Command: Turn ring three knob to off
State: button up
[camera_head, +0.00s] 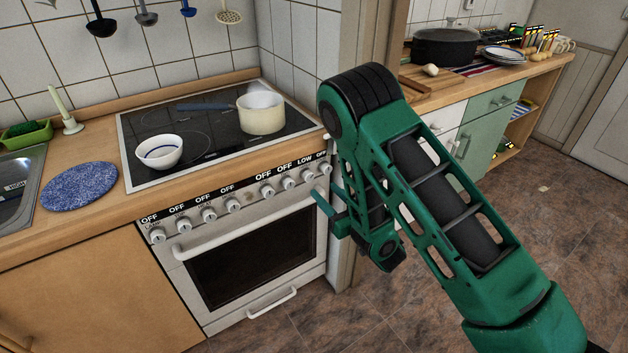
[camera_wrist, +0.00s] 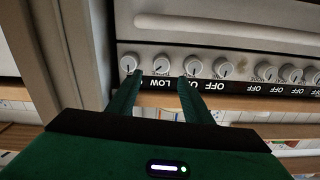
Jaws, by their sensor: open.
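A row of round knobs runs along the front of the white stove (camera_head: 250,225). The second knob from the right (camera_head: 309,175) sits below a label reading LOW; the other labels read OFF. In the wrist view, which is upside down, the LOW knob (camera_wrist: 161,64) is second from the left. I cannot read which knob is ring three. My gripper (camera_wrist: 158,76) is open and empty, its two fingertips spread to either side of the LOW knob, near the panel. Whether they touch anything is unclear. In the head view, my arm stands right of the stove and the fingers are partly hidden.
A cream pot (camera_head: 262,115) and a white bowl (camera_head: 159,151) stand on the black cooktop. The neighbouring end knob (camera_wrist: 129,63) is close to one finger. The oven handle (camera_wrist: 225,30) runs along the door beside the knobs. Floor in front is clear.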

aim_at(311, 177)
jog(key=x, duration=0.8)
jog(key=shift+w+a, duration=0.2)
jog(key=shift+a, duration=0.05)
jog(key=c, duration=1)
jog(key=shift+d, duration=0.1)
jog(key=shift+c, duration=0.3)
